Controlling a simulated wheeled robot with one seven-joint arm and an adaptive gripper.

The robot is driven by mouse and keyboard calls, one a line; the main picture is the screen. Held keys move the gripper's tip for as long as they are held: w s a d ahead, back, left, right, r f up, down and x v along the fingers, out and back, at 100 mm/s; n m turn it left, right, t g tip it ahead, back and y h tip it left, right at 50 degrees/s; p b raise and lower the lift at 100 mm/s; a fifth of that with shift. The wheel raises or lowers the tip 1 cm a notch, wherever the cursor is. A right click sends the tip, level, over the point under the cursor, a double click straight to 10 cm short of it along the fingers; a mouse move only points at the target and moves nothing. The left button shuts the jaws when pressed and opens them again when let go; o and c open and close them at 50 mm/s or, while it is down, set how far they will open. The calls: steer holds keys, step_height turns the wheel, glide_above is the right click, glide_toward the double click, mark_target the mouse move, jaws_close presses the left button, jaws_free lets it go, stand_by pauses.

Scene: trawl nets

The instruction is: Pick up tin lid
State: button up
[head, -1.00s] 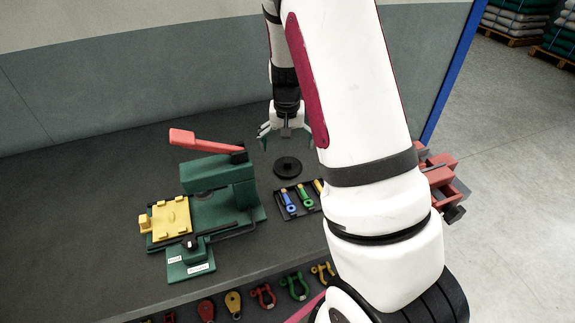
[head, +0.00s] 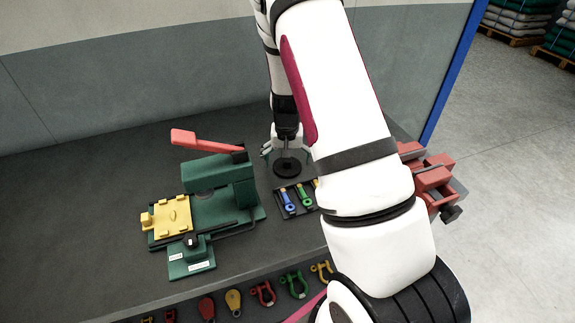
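A dark round disc with a small raised middle, which looks like the tin lid (head: 287,168), lies flat on the dark bench top behind the small tool tray. My gripper (head: 285,154) points down just behind and above it in the picture. Its fingers are spread, the left one showing clearly to the left of the lid. The right finger is partly hidden by my arm. I cannot tell whether the fingers touch the bench; nothing shows held between them.
A green press (head: 222,182) with a red lever and a yellow plate (head: 172,217) stands to the left. A black tray (head: 283,207) with blue and green tools lies in front of the lid. A red vise (head: 432,180) is at right. Coloured shackles line the bench front. The back left is clear.

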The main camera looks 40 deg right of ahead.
steer(key=c, duration=1.2)
steer(key=shift+s, duration=0.1)
steer(key=shift+c, duration=0.5)
